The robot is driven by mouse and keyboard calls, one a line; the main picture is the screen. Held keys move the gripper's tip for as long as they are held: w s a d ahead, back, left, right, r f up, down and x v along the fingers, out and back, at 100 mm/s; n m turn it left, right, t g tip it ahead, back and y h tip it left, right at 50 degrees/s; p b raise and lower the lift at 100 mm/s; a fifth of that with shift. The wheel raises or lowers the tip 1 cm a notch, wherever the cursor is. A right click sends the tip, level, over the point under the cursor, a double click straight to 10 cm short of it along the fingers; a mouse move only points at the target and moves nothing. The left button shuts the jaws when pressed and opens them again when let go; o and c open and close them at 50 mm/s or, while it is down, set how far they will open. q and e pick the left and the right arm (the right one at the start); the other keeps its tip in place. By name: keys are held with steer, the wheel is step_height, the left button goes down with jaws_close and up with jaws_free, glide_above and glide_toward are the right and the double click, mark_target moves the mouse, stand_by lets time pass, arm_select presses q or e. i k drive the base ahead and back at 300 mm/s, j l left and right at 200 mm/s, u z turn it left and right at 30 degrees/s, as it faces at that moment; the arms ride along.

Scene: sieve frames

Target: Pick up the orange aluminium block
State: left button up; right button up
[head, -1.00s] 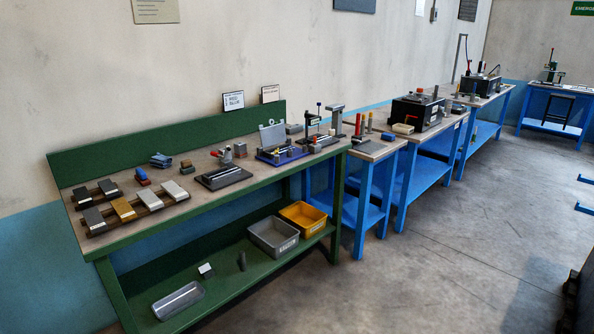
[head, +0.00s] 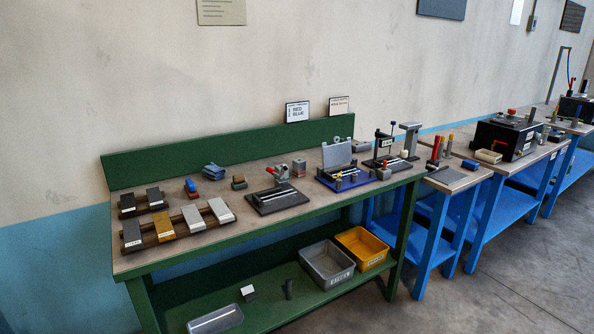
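An orange block (head: 163,225) with a small white label at its front end lies across the dark rails of a wooden rack (head: 178,234) at the left end of the green bench. In the same row are a dark grey block (head: 131,235) on its left, a light grey block (head: 193,217) on its right and a white block (head: 220,209) at the right end. Neither of my grippers is in view.
The green bench (head: 240,237) also bears two dark blocks (head: 127,203) behind the row, a blue cloth (head: 213,171) and several fixtures. Its lower shelf holds a grey bin (head: 327,264) and a yellow bin (head: 361,247). Floor at the lower right is clear.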

mark_target(299, 165)
steer(key=i+z, duration=0.1)
steer(key=z, duration=0.85)
steer(key=i+z, duration=0.15)
steer(key=z, duration=0.3)
steer(key=j+z, duration=0.15)
steer(key=z, duration=0.35)
steer(key=i+j+z, duration=0.1)
steer(key=z, duration=0.35)
steer(key=j+z, duration=0.1)
steer(key=z, duration=0.4)
steer(key=j+u, duration=0.1)
steer(key=j, duration=0.35)
steer(key=i+j+u, duration=0.1)
steer(key=j, duration=0.3)
